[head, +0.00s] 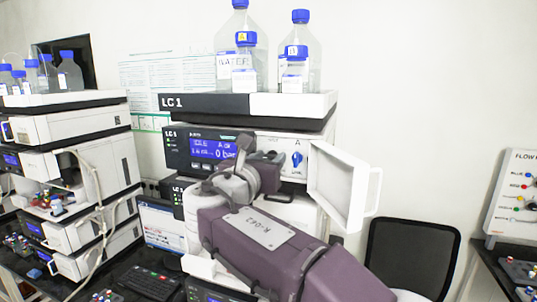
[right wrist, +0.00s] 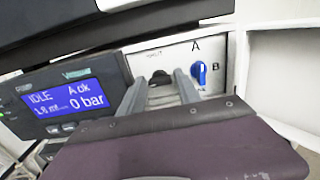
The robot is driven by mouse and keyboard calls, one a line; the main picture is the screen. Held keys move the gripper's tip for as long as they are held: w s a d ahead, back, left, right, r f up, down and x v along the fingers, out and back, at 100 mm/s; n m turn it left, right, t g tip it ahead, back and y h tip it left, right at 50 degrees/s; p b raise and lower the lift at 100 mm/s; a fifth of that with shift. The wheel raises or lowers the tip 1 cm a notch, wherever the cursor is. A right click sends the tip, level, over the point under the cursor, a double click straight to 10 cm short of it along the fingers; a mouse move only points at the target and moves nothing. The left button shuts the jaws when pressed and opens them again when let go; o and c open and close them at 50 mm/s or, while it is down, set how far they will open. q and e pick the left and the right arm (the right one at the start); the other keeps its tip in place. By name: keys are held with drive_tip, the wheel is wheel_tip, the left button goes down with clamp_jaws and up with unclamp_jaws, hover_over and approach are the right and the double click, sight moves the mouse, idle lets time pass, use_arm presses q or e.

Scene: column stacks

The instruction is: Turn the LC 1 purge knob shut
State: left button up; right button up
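The blue purge knob (head: 297,158) sits on the white front panel of the LC 1 pump module. In the right wrist view the knob (right wrist: 200,73) has its grip roughly upright, with the letter A above it and B to its right. My right gripper (head: 259,157) is in front of the panel, left of the knob and apart from it. In the right wrist view its two fingers (right wrist: 161,76) are spread with nothing held, and a dark fitting on the panel shows between them. The display (right wrist: 68,103) reads IDLE and 0 bar. My left gripper is not in view.
A white door (head: 340,185) stands open just right of the knob. Bottles with blue caps (head: 240,65) stand on the tray above. Another instrument stack (head: 70,135) is at the left. A black chair (head: 412,255) and a board (head: 515,195) are at the right.

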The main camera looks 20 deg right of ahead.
drive_tip(key=shift+s+a+r, duration=0.2)
drive_tip(key=shift+s+a, duration=0.1)
drive_tip(key=shift+s, duration=0.15)
clamp_jaws()
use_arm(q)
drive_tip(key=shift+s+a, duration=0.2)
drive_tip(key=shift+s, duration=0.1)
